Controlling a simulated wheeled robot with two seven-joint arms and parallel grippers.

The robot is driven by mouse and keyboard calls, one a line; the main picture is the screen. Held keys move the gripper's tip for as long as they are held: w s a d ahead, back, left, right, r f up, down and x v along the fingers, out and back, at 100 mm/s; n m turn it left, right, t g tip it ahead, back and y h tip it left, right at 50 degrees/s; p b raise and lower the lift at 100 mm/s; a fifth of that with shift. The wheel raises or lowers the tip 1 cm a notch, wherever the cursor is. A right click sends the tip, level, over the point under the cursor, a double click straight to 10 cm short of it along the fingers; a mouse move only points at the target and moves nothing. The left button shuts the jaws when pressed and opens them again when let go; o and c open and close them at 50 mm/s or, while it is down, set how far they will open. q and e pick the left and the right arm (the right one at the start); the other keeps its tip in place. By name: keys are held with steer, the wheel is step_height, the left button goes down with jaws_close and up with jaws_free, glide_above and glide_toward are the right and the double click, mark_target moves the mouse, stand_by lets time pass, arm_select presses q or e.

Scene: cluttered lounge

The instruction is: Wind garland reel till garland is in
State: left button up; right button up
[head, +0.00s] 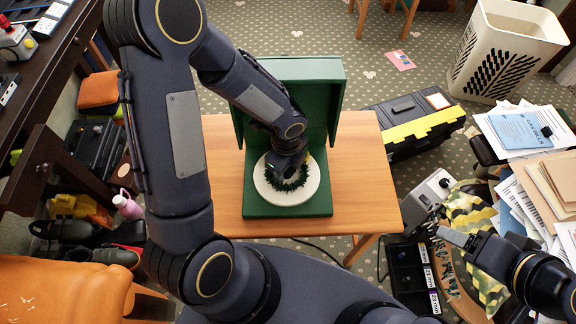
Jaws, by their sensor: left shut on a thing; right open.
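The garland reel is a white round disc (275,193) on a green stand (258,209) with a tall back panel, on the wooden table. A dark green garland (279,182) lies in a ring on the disc. My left gripper (288,172) reaches down over the middle of the disc and is shut on a part of the reel there. The arm and gripper hide what the fingers hold and part of the stand. My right gripper (438,231) is open, off the table's right side, apart from the reel.
The wooden table (365,190) is clear on both sides of the stand. A black and yellow toolbox (420,124) stands behind right. Papers (530,130) and a black divided tray (410,270) crowd the right. A white basket (505,50) stands at the back right.

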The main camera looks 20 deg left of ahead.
arm_select(q)
steer(key=shift+r, duration=0.1)
steer(key=o, duration=1.1)
step_height(320, 180, up, 8)
steer(key=shift+f+p, duration=0.1)
steer(key=shift+p, duration=0.85)
